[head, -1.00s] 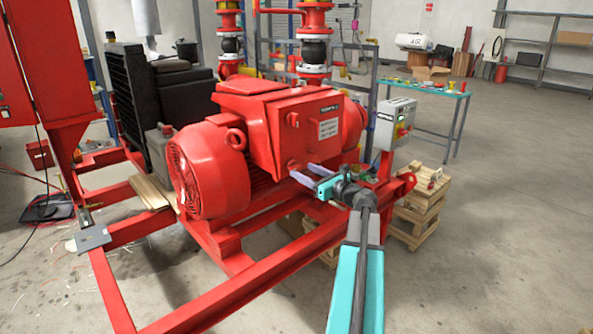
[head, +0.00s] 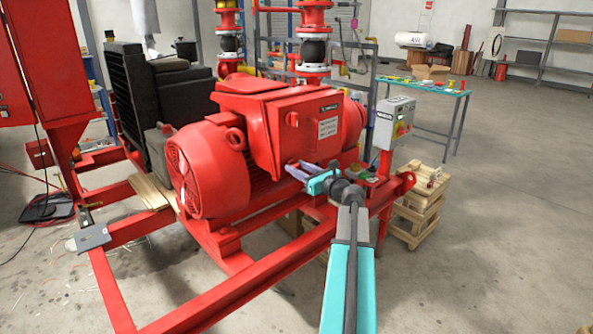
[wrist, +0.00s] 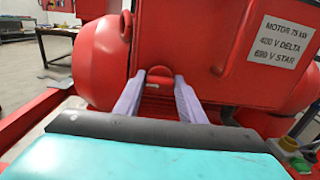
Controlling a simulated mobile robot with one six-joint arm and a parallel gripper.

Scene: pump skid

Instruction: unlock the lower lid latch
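The red terminal box (head: 300,125) with its lid sits on the red motor (head: 208,172). My gripper (head: 295,166) reaches the lower front of the box. In the wrist view, the two pale lilac fingers of my gripper (wrist: 160,82) are apart, one on each side of the latch. I see space between the fingers and cannot tell whether either touches it.
A grey control box (head: 394,123) stands on a post to the right, close to my arm. Red frame rails (head: 240,282) run below. Wooden pallets (head: 418,215) are at the right. A table with small parts (head: 425,86) stands behind.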

